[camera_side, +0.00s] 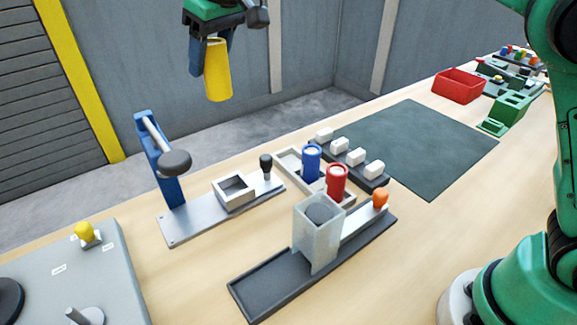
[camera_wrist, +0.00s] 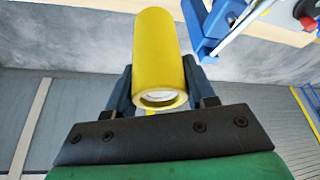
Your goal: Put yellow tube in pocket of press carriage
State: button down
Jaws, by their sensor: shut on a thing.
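My gripper (camera_side: 208,72) is shut on the yellow tube (camera_side: 218,74), high above the far edge of the table. In the wrist view the tube (camera_wrist: 157,52) sits between the two dark blue fingers (camera_wrist: 157,82), its open near end showing a pale inside. In the side view it hangs nearly upright, slightly tilted. The press has a blue post (camera_side: 162,165) and a dark round handle (camera_side: 174,163) over a silver base plate (camera_side: 190,226). On that plate stands a square grey carriage (camera_side: 234,192) with an empty-looking pocket, below and apart from the tube. A black knob (camera_side: 265,162) stands beside the carriage.
A blue tube (camera_side: 311,162) and a red tube (camera_side: 337,182) stand in a pale tray right of the press. White blocks (camera_side: 357,157) line a dark rack. A green mat (camera_side: 430,145) lies clear; a red bin (camera_side: 459,86) is behind.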

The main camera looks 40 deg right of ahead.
jog(key=f, duration=1.9)
jog(key=shift+s+a+f, duration=0.1)
jog(key=shift+a+f, duration=0.2)
jog(key=shift+f, duration=0.1)
jog(key=shift+f, duration=0.1)
jog(key=shift+c, duration=1.5)
grip_release()
jog(key=v, duration=1.2)
jog(key=s+d+f+m+t+h, duration=0.1)
jog(key=s+d+m, duration=0.1)
jog(key=s+d, duration=0.4)
jog(key=s+d+f+m+t, duration=0.1)
jog(key=s+d+m+t, duration=0.1)
jog(key=s+d, duration=0.5)
jog(key=shift+s+d+f+h, duration=0.15)
jog(key=shift+d+f+h, duration=0.2)
jog(key=shift+d, duration=0.4)
